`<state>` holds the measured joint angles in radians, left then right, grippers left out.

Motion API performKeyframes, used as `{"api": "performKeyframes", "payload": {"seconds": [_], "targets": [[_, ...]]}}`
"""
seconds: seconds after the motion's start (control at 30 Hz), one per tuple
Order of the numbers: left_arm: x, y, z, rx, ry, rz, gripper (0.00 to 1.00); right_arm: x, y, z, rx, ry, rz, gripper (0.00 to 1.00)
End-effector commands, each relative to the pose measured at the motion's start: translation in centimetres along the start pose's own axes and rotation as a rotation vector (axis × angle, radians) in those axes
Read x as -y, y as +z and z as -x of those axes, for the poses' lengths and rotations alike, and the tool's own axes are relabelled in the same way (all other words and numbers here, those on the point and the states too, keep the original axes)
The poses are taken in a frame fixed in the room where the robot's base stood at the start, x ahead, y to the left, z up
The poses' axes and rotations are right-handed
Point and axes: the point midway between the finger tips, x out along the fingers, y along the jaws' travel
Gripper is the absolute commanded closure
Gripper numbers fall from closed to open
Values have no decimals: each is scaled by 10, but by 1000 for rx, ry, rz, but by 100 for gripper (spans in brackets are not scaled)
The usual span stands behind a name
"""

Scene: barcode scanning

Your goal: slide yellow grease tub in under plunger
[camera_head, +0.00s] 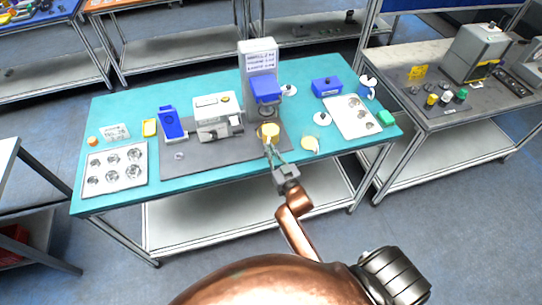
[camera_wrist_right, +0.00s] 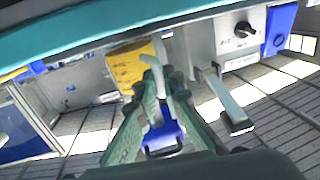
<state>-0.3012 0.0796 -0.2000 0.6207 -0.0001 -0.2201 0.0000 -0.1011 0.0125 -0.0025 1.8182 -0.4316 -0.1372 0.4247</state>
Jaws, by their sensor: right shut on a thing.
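The yellow grease tub (camera_head: 271,130) is at the front of the press, below and slightly in front of its blue head (camera_head: 265,89). The press has a pale column (camera_head: 259,58) with a printed panel. My left gripper is out of view.
A grey-white machine (camera_head: 214,118) and a blue device (camera_head: 171,124) stand left of the press. White trays (camera_head: 114,169) and (camera_head: 353,116) hold round parts at both table ends. A blue box (camera_head: 326,87) stands at back right.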

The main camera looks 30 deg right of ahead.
Motion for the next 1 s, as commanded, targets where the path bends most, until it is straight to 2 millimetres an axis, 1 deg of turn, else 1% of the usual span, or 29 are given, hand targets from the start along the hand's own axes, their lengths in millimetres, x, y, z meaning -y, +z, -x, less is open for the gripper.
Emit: {"api": "performKeyframes", "payload": {"seconds": [0.03, 0.13, 0.5, 0.7, 1.0], "targets": [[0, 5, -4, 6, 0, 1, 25, 0, 0, -6, -5, -2, 2, 100], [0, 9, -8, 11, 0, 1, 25, -2, 0, -15, -5, -1, 2, 100], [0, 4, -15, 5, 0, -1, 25, -7, 5, -46, -4, 0, 1, 100], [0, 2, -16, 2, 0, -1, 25, -8, 6, -55, -4, -1, 0, 100], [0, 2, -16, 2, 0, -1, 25, -8, 7, -56, -4, 0, 1, 100]]}}
